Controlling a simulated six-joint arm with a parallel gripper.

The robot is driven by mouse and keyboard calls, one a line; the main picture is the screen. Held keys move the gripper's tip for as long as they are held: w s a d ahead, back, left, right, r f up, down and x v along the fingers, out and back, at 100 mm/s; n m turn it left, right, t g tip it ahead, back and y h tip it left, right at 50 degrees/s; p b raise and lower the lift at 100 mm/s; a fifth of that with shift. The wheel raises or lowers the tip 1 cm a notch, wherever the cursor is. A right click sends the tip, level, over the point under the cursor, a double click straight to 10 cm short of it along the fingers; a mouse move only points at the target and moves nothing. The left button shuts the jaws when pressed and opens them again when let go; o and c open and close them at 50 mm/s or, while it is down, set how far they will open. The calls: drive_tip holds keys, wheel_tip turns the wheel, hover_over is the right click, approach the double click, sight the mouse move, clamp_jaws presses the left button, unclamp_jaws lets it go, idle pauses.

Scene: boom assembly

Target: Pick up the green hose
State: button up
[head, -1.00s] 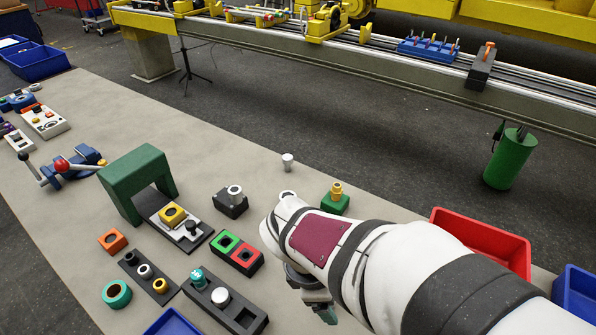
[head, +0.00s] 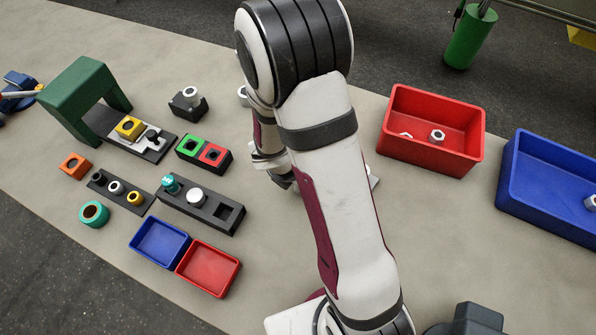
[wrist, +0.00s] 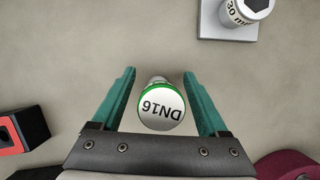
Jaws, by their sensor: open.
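In the wrist view, a short upright cylinder with a white top lettered DN16 and a bright green rim (wrist: 160,108) stands between my fingers; it looks like the green hose. My gripper (wrist: 159,73) is open, with one teal finger on each side of it and a visible gap to both. Whether the fingers are low enough to be level with it is hard to tell. In the head view, my arm hides the cylinder and most of the gripper; only a dark part of the gripper shows.
A grey plate with a fitting marked 30 mm (wrist: 245,12) lies beyond the right finger. The green-and-red block (head: 204,152) is to the left. A red bin (head: 432,130) and a blue bin (head: 550,185) stand at the right. A green arch (head: 85,95) stands at the left.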

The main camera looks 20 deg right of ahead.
drive_tip(key=shift+d+f, duration=0.15)
drive_tip(key=shift+f, duration=0.25)
drive_tip(key=shift+w, duration=0.1)
clamp_jaws()
